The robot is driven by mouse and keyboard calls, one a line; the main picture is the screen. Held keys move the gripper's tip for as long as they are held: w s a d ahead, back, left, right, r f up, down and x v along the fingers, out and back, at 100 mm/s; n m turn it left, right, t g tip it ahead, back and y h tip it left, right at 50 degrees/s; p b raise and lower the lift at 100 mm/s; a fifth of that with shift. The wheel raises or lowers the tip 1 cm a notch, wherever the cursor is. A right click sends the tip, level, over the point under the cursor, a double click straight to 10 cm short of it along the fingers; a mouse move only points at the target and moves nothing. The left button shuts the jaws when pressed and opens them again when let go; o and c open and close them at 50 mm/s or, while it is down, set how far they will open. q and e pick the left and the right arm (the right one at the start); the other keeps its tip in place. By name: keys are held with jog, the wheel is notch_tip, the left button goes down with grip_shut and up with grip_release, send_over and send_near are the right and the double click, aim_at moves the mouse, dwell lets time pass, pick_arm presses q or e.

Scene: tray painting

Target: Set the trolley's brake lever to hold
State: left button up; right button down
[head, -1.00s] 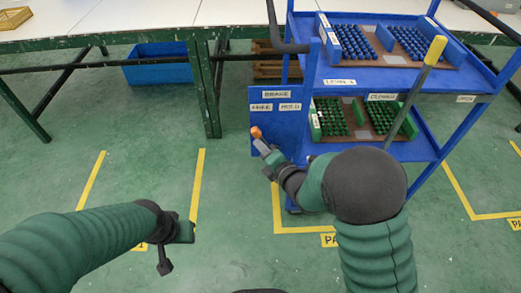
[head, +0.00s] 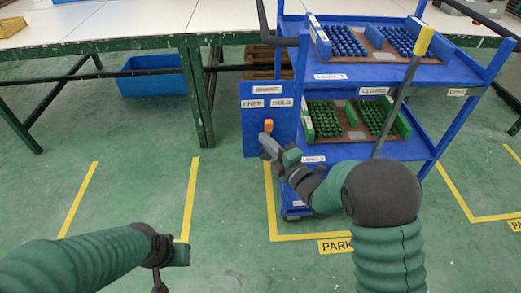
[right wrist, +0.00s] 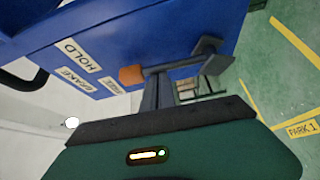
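The brake lever's orange knob (head: 268,125) stands below and between the FREE label (head: 252,103) and the HOLD label (head: 281,103) on the trolley's blue brake panel (head: 250,140). It also shows in the right wrist view (right wrist: 131,75), with a dark bar running right from it. My right gripper (head: 268,145) is at the lever, just below the knob; its narrow fingers (right wrist: 160,90) look closed together, with the bar across their tips. Exact contact is hard to see. My left gripper (head: 178,258) hangs low over the floor, away from the trolley; its fingers are unclear.
The blue trolley (head: 340,76) carries trays of blue and green pieces on two shelves. A yellow-topped lever (head: 424,42) rises at its right side. A long table (head: 130,60) with green legs stands behind, with a blue bin (head: 155,78) beneath. The floor at left is clear.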

jog(key=d+m+t+b, duration=0.1)
jog(key=d+m+b, duration=0.1)
jog(key=d+m+t+b, duration=0.1)
jog(key=m+b, duration=0.1)
jog(key=shift+d+f, duration=0.35)
jog(key=shift+f, duration=0.05)
jog(key=shift+d, duration=0.1)
dwell(0.3)
